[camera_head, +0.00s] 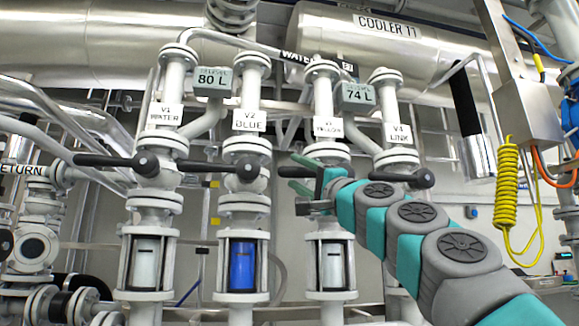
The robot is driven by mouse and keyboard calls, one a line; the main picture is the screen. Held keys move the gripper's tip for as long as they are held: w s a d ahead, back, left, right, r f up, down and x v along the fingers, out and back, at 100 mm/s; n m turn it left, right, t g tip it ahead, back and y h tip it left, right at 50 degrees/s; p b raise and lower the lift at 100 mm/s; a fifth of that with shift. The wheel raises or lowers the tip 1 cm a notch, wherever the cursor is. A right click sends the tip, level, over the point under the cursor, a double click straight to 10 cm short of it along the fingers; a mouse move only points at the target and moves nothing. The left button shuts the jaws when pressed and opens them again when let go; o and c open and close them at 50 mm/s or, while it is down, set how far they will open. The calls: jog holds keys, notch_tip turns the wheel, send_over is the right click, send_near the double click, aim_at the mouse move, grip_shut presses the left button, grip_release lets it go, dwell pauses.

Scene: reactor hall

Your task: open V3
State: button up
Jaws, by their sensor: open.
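The V3 label (327,127) is a white plate on the third white pipe column from the left. Below it, a dark lever handle (292,171) sticks out to the left, roughly level; its pivot end is hidden behind my gripper. My gripper (299,174) is open at this handle, with one green finger above it and one below in the picture. I cannot tell whether the fingers touch the handle. My teal and grey arm comes in from the lower right. The sight glass (333,266) under V3 looks pale.
V1 (112,161), V2 (218,168) and V4 (405,178) have similar level dark handles. V2's sight glass (242,265) is blue. Displays read 80 L (212,82) and 74 L (357,95). A yellow coiled hose (507,185) hangs at the right.

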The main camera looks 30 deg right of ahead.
jog(key=shift+p+x, duration=0.4)
jog(key=shift+x, duration=1.45)
grip_shut()
